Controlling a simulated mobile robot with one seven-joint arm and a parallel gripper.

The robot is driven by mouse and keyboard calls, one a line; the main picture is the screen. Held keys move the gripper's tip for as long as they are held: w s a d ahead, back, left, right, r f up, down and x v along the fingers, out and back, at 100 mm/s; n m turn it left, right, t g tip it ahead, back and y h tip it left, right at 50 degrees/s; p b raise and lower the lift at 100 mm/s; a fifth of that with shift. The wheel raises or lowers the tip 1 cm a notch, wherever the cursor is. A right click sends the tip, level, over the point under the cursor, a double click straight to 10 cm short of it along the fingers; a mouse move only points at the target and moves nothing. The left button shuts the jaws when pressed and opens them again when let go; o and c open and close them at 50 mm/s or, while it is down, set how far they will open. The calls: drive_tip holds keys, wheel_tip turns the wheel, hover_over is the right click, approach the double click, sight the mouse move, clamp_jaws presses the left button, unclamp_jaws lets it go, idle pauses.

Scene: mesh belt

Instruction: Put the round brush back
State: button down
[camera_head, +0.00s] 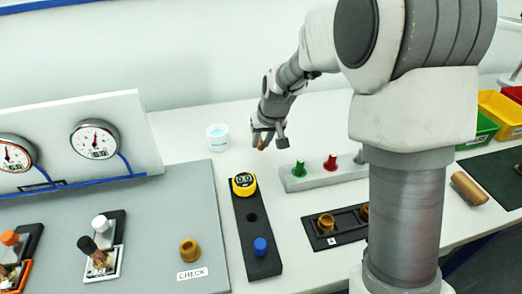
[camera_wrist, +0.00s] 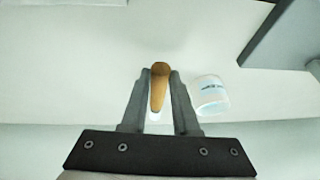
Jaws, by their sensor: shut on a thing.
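My gripper (camera_head: 267,141) is above the white table, right of the white cup, in the head view. It is shut on a tan wooden handle, which I take to be the round brush (camera_head: 263,144). In the wrist view the handle (camera_wrist: 158,88) lies between the two fingers (camera_wrist: 161,76), its rounded end toward the top. A small pale part shows at its lower end; I cannot make out bristles. The white cup (camera_head: 217,138) with a bluish inside stands left of my gripper, and it shows right of the fingers in the wrist view (camera_wrist: 209,96).
A black strip with a yellow gauge (camera_head: 243,184) and blue knob (camera_head: 260,246) lies below the cup. A grey block with green and red pegs (camera_head: 330,164) is right of my gripper. Bare table surrounds the cup.

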sight(261, 161)
drive_tip(key=shift+w+f, duration=0.1)
drive_tip(key=shift+f, duration=1.95)
drive_tip(key=shift+b, duration=0.3)
drive_tip(key=shift+f, duration=0.25)
drive_tip(key=c, duration=0.7)
unclamp_jaws()
drive_tip(key=shift+r, duration=0.15)
drive_tip(key=shift+r, duration=0.25)
drive_tip(key=p+v, duration=0.1)
drive_tip(key=v, duration=1.1)
drive_tip(key=s+d+r, duration=0.2)
drive_tip(key=s+d, duration=0.1)
drive_tip(key=s, duration=0.5)
drive_tip(key=s+d+r+m+t+h, duration=0.1)
drive_tip(key=s+d+r, duration=0.2)
drive_tip(key=s, duration=0.6)
drive_tip(key=s+d+r+m, duration=0.1)
drive_tip(key=s+d+r, duration=0.2)
drive_tip(key=s, duration=0.5)
drive_tip(key=shift+s+d+h, duration=0.3)
drive_tip(key=shift+d+h, duration=0.1)
